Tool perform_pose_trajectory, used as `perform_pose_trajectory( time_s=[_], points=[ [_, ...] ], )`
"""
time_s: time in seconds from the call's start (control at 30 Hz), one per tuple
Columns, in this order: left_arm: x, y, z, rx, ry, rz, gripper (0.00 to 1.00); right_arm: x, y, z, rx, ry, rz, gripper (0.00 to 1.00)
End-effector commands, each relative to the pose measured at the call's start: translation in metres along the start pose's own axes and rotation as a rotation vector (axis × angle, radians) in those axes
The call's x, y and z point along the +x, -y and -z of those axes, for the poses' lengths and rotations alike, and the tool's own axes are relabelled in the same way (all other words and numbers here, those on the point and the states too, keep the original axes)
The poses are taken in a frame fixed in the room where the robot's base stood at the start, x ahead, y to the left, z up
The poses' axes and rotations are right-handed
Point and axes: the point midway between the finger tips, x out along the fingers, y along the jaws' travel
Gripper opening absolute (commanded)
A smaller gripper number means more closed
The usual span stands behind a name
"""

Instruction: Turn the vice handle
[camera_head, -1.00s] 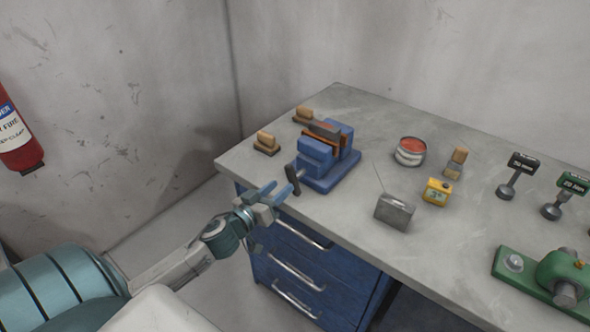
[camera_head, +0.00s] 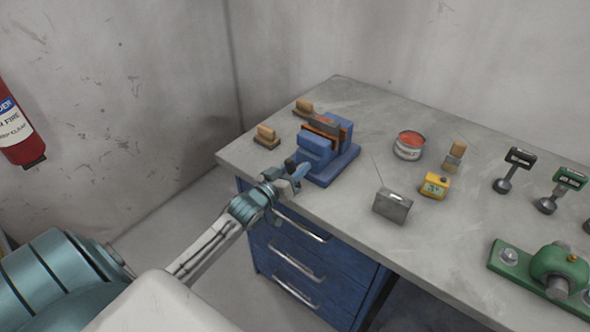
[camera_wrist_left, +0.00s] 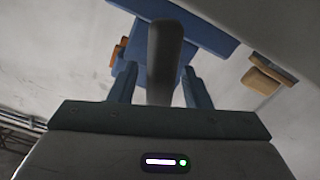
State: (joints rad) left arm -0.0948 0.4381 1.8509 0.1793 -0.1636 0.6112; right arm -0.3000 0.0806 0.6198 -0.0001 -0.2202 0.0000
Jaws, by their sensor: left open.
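The blue vice (camera_head: 340,160) stands at the table's left end, with a brown and grey piece (camera_head: 322,128) between its jaws. My left gripper (camera_head: 297,174) is at the near side of the vice, just beyond the table's front edge, and largely hides the handle in the head view. In the left wrist view the dark vice handle (camera_wrist_left: 164,62) stands as a bar between the two blue fingers of my left gripper (camera_wrist_left: 158,85). The fingers are open, with a visible gap on both sides of the bar. My right gripper is out of view.
Wooden-topped brushes or blocks (camera_head: 266,136) stand left of the vice. A red-topped tin (camera_head: 409,146), a yellow timer (camera_head: 434,186) and a grey box with an antenna (camera_head: 392,206) stand to its right. A green device (camera_head: 558,268) is at the lower right. Blue drawers (camera_head: 300,262) are below.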

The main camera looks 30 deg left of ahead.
Motion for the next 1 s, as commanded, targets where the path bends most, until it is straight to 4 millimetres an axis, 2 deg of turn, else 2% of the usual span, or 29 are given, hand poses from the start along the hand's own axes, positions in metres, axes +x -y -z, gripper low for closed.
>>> perform_pose_trajectory(
  time_s=[0.3,0.5,0.53,0.77,1.0],
  points=[
    [0.0011,-0.0002,0.0003,0.000,0.000,0.000,0.42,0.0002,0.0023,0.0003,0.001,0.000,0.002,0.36],
    [0.0010,-0.0001,0.0002,0.000,0.000,0.000,0.02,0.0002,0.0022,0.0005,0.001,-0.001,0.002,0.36],
    [0.0010,-0.0001,0.0002,0.000,0.000,0.000,0.00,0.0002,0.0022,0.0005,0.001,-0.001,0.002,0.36],
    [0.0010,-0.0001,-0.0003,0.016,0.000,0.000,0.00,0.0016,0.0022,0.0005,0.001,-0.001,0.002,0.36],
    [0.0012,-0.0006,-0.0016,0.113,0.001,-0.001,0.00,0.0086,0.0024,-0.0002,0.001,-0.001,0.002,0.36]
  ],
)
